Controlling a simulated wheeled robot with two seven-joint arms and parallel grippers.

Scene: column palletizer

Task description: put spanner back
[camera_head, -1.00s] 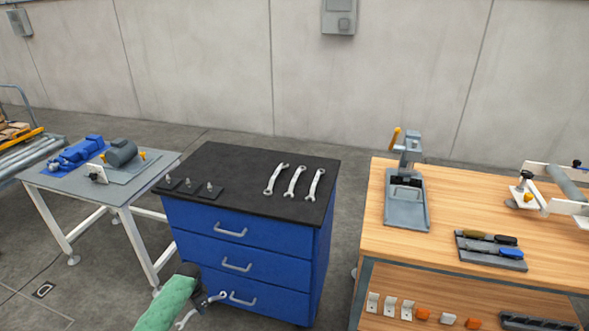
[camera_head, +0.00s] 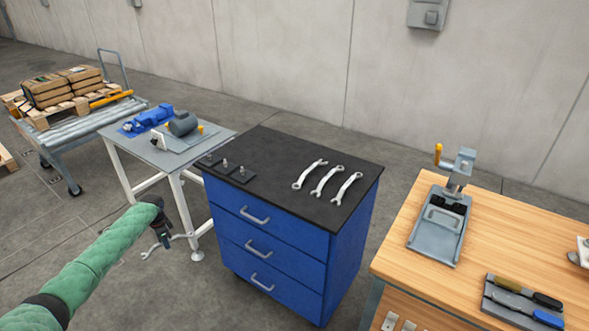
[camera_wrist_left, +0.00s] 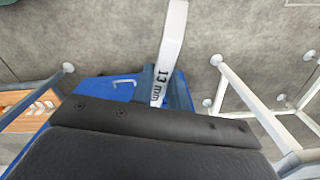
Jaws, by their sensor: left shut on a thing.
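A silver spanner (camera_head: 158,247) is held in my left gripper (camera_head: 163,240), which is shut on it. The gripper is left of the blue drawer cabinet (camera_head: 268,232), in front of the grey table and lower than its top. In the left wrist view the spanner (camera_wrist_left: 171,50) stands out past the dark gripper body and reads "13 mm". Three more silver spanners (camera_head: 326,180) lie side by side on the right half of the cabinet's black top (camera_head: 275,160). My right gripper is not seen.
A black plate with several pegs (camera_head: 228,168) sits at the left of the cabinet top. The grey table (camera_head: 139,150) holds a blue motor (camera_head: 149,119) and a grey one. A wooden workbench (camera_head: 519,240) with a vise (camera_head: 441,222) is on the right. A roller cart (camera_head: 83,121) stands at far left.

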